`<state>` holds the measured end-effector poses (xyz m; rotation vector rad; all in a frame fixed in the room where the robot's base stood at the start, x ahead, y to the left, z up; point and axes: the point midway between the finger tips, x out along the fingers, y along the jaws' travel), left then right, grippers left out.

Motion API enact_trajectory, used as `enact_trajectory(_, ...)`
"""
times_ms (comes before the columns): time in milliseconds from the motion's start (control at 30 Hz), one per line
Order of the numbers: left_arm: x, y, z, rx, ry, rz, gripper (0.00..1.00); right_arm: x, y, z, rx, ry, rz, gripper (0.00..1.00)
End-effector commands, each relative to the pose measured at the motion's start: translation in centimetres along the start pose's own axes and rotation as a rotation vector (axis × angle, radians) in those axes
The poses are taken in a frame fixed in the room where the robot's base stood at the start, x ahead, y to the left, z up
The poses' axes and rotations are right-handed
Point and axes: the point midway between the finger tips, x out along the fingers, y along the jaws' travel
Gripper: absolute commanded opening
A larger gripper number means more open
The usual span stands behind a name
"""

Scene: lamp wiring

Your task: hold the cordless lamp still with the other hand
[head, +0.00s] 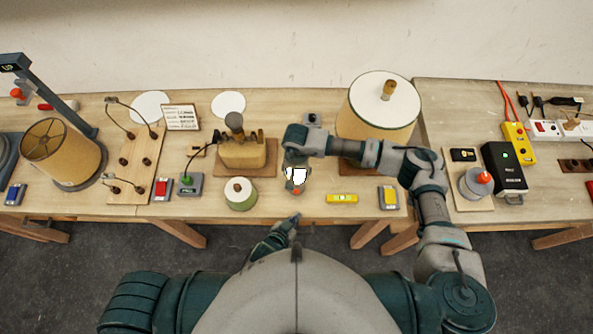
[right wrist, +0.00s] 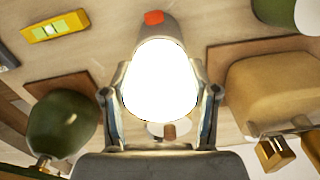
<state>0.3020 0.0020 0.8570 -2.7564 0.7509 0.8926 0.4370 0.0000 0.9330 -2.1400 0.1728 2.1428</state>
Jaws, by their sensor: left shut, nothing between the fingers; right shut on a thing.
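The cordless lamp (head: 299,175) is a small pale thing with a bright white glowing face and an orange-red tip, near the table's front middle. No cord shows on it. My right gripper (head: 297,168) is shut on it; in the right wrist view the lamp (right wrist: 160,85) stands between the two fingers, its red tip at the top edge. The glare hides its detail. My left gripper (head: 294,218) is shut and empty at the table's front edge, just below the lamp and apart from it.
A green-rimmed spool-like thing (head: 240,194) stands left of the lamp, a wooden block base (head: 243,153) behind that. A yellow level (head: 342,198) lies to the right. A large shaded lamp (head: 364,110) stands at back right. The table front between spool and level has some bare wood.

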Motion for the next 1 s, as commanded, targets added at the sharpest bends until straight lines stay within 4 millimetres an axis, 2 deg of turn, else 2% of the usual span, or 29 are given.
enact_trajectory(267,0.0,0.0,0.0,0.000,0.000,0.000,0.00,0.0,0.0,0.0,0.000,0.001,0.000,0.17)
enact_trajectory(300,0.0,0.0,0.0,0.000,0.000,0.000,0.00,0.0,0.0,0.0,0.000,0.001,0.000,0.64)
enact_trajectory(400,0.0,0.0,0.0,0.000,0.000,0.000,0.00,0.0,0.0,0.0,0.000,0.001,0.000,0.88)
enact_trajectory(767,0.0,0.0,0.0,0.000,0.000,0.000,0.00,-0.2,0.0,-0.1,0.000,0.001,-0.001,0.88)
enact_trajectory(867,0.0,0.0,0.0,0.000,0.000,0.000,0.00,-1.2,-0.1,-0.1,0.000,0.002,-0.002,0.88)
enact_trajectory(1000,0.0,0.0,0.0,0.000,0.000,0.000,0.00,-4.0,-0.1,-0.2,-0.001,0.005,-0.003,0.88)
